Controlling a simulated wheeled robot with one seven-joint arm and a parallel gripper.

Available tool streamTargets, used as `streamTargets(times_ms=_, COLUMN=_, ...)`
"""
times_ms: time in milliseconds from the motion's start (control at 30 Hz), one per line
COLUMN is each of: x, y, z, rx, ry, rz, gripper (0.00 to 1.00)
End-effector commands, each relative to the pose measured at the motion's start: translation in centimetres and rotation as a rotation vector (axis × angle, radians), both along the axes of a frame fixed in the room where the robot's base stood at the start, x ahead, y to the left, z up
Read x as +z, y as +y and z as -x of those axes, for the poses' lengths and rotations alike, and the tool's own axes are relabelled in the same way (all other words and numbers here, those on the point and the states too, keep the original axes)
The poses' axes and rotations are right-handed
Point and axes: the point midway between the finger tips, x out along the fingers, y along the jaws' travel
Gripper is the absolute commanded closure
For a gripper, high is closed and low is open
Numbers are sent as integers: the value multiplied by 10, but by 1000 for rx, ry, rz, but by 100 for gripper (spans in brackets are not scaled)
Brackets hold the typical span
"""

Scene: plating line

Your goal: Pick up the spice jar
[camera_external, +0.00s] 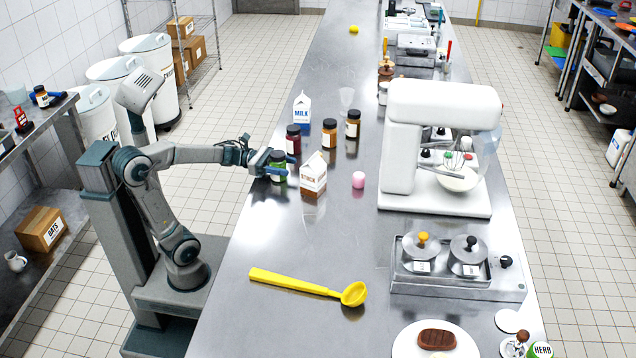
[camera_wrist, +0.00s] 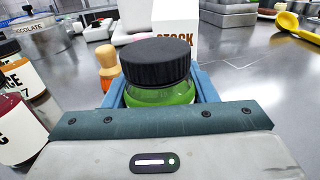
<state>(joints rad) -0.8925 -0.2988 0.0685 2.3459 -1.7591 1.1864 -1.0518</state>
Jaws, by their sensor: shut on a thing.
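A spice jar (camera_external: 279,170) with green contents and a black lid stands near the left edge of the steel counter. My gripper (camera_external: 270,168) reaches it from the left and is shut on it. In the wrist view the green jar (camera_wrist: 158,72) is upright between the blue fingers of my gripper (camera_wrist: 160,95), and its lower part is hidden. I cannot tell whether its base touches the counter. Other jars stand beyond it: a dark red jar (camera_external: 293,140), an orange jar (camera_external: 329,133) and a brown jar (camera_external: 352,124).
A stock carton (camera_external: 313,178) stands close to the right of the held jar. A milk carton (camera_external: 302,110) is farther back. A pink object (camera_external: 358,180), a yellow ladle (camera_external: 305,284) and a white mixer (camera_external: 440,140) are also on the counter (camera_external: 255,245). The counter between carton and ladle is clear.

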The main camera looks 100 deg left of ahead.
Motion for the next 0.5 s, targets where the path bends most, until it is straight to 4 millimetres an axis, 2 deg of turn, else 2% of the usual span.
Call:
streamTargets(times_ms=167, x=16, y=-1, z=0, rx=-2, ry=-3, rz=-4, gripper=78)
streamTargets(times_ms=500, x=83, y=0, z=0, rx=-1, ry=-3, rz=-3, gripper=78)
